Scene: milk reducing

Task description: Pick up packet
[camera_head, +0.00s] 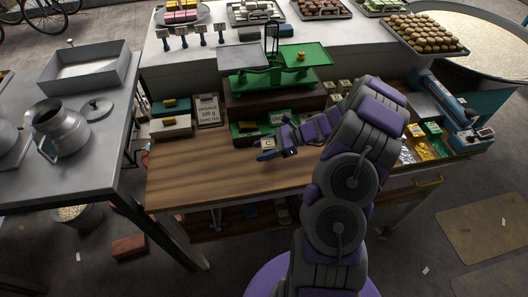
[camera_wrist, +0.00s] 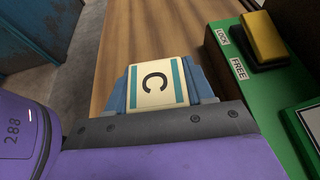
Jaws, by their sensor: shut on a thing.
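My gripper (camera_head: 268,149) is over the wooden counter, just in front of the green scale base. The packet sits between the two blue fingers. In the head view the packet (camera_head: 269,144) is a small pale patch at the fingertips. I cannot tell how high it is above the counter (camera_head: 215,175).
A green balance scale (camera_head: 275,62) stands behind the gripper. In the wrist view, a green box with a yellow block (camera_wrist: 263,37) and LOCK/FREE labels is close on the right. The counter's front left is clear.

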